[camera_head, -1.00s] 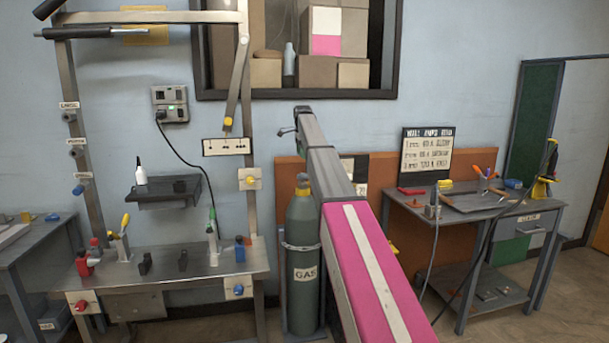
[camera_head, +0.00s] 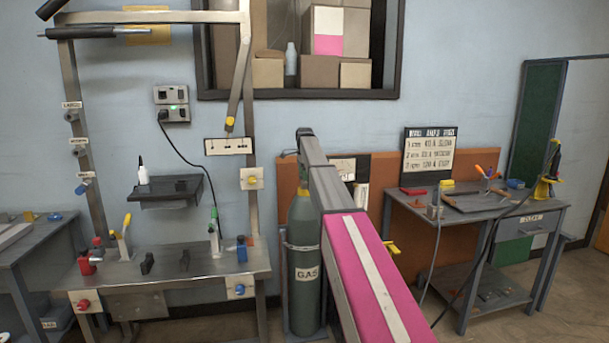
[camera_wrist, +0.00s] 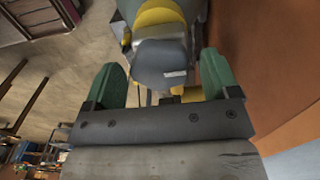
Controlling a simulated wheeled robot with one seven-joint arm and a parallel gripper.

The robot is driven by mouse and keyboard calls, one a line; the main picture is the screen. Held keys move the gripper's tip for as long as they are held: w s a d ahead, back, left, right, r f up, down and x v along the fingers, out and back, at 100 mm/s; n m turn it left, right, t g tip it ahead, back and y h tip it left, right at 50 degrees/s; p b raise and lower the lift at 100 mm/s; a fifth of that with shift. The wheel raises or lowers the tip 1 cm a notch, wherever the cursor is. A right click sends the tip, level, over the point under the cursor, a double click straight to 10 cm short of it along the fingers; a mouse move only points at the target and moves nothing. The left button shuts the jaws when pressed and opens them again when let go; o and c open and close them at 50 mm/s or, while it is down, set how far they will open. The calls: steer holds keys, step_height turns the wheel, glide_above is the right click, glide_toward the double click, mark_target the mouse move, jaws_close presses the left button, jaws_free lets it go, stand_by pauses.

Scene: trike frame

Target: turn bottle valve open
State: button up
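The dark green gas bottle (camera_head: 304,265) stands upright left of my arm, with a GAS label and a yellow collar (camera_head: 303,190). Its top is partly hidden behind my arm in the head view. In the wrist view, the bottle's yellow ring (camera_wrist: 158,14) and grey valve top (camera_wrist: 163,62) lie ahead of my gripper (camera_wrist: 162,75). The two green fingers are spread wide, on either side of the grey top, with a gap showing at the left. A yellow part (camera_wrist: 193,93) shows near the right finger, partly hidden by the gripper body.
A metal bench (camera_head: 150,268) with several clamps and tools stands left of the bottle. A worktable (camera_head: 470,208) with tools and a sign stands on the right. An orange panel (camera_head: 415,172) is behind the bottle, close to my gripper's right side in the wrist view (camera_wrist: 275,70).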

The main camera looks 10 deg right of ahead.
steer(key=c, duration=0.7)
